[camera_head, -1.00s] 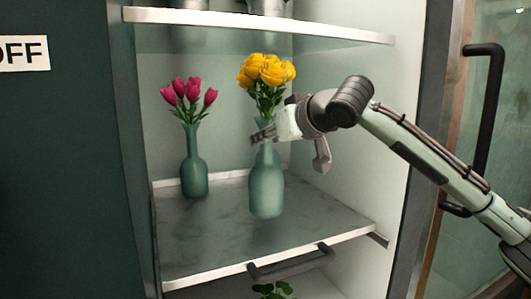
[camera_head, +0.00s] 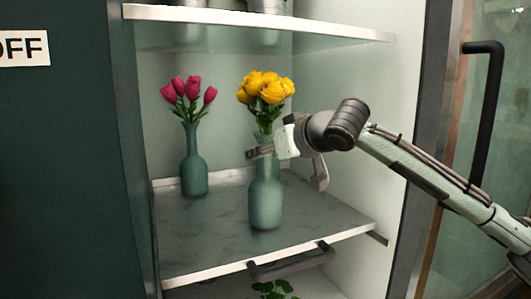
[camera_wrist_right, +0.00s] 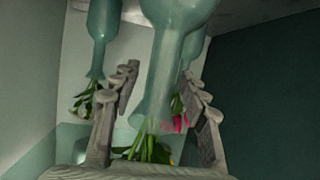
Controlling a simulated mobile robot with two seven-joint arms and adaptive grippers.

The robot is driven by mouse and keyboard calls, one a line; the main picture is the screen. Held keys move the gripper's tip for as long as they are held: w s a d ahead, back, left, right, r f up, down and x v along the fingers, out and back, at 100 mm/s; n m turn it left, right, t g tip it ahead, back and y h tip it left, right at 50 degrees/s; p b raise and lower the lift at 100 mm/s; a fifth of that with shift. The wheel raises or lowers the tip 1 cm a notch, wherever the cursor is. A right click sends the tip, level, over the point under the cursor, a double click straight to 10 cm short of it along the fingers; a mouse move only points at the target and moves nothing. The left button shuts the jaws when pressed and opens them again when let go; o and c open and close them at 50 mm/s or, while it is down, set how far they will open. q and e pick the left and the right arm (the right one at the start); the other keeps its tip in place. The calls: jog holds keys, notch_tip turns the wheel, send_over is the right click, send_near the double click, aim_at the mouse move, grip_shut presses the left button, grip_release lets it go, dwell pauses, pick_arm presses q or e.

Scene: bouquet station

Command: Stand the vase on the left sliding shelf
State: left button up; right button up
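A teal vase (camera_head: 265,197) with yellow flowers (camera_head: 266,88) is upright over the front middle of the marbled sliding shelf (camera_head: 205,243); its base appears to rest on the shelf. My right gripper (camera_head: 262,153) comes in from the right at the vase's neck. In the right wrist view the neck (camera_wrist_right: 158,90) is between the two fingers, with gaps visible beside it, so the gripper looks open around it. My left gripper is not in view.
Another teal vase (camera_head: 194,170) with pink tulips stands at the back left of the shelf. A white-edged upper shelf (camera_head: 250,20) is above. A dark handle (camera_head: 292,262) is on the lower shelf's front edge. A plant (camera_head: 272,290) shows below.

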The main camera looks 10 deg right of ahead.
jog(key=shift+r, duration=0.15)
jog(key=v, duration=1.2)
